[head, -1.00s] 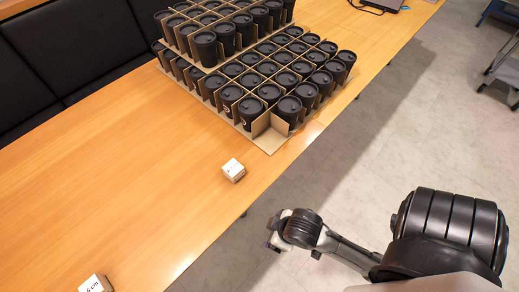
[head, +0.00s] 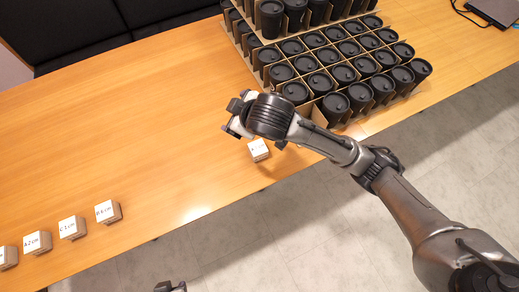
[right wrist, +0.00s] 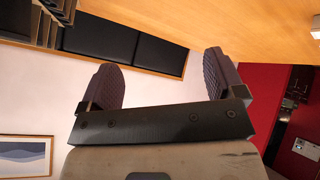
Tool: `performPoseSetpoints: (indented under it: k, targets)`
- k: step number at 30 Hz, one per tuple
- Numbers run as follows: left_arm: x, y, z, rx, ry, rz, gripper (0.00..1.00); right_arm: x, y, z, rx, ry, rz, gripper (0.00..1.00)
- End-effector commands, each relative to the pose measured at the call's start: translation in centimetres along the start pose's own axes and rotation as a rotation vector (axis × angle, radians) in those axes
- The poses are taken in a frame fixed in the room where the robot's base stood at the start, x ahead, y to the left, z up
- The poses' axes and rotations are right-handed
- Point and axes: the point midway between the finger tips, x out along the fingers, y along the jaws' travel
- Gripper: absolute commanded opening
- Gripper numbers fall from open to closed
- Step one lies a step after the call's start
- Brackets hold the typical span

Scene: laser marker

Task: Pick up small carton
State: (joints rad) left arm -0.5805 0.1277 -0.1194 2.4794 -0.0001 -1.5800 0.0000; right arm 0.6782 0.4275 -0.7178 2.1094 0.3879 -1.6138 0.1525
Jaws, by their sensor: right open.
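A small white carton (head: 258,149) sits on the wooden table near its front edge, in front of the cup rack. My right gripper (head: 235,117) is above the table, just up and left of the carton in the head view, not touching it as far as I can tell. In the right wrist view its two dark fingers (right wrist: 163,78) are spread with nothing between them; the carton is not clearly seen there. A dark tip, probably my left gripper (head: 170,287), shows at the bottom edge of the head view; its jaws cannot be made out.
Several labelled small boxes (head: 107,211) stand in a row at the left of the table (head: 120,130). A divided cardboard rack of black lidded cups (head: 335,105) stands behind the carton on the right. A laptop (head: 495,12) lies at the far right. The table's middle left is clear.

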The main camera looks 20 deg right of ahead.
Motion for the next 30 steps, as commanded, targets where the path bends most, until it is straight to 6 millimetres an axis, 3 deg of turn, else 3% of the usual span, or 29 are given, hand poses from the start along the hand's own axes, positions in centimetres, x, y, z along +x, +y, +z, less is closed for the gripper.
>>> performPoseSetpoints:
  k: [2,4,8,12,20,30]
  targets:
    - [0.2,0.0,0.1,0.0,0.0,0.0,0.43,1.5,1.0,-0.2,-0.003,-0.094,-0.018,0.88]
    - [0.3,0.0,0.1,-0.001,0.0,0.001,0.43,3.2,1.6,1.0,0.045,-0.217,-0.05,0.88]
    - [0.3,0.1,0.1,-0.003,0.001,0.003,0.43,5.6,1.8,5.1,0.246,-0.479,-0.107,0.88]
    - [0.3,0.3,0.0,-0.008,0.002,0.007,0.43,6.5,0.9,8.2,0.482,-0.674,-0.126,0.88]
    - [0.5,0.4,0.0,-0.012,0.003,0.01,0.43,6.7,-0.1,9.8,0.688,-0.785,-0.106,0.88]
    - [2.1,0.3,0.6,-0.007,0.002,0.006,0.43,10.5,-2.0,13.2,0.705,-0.793,-0.103,0.88]
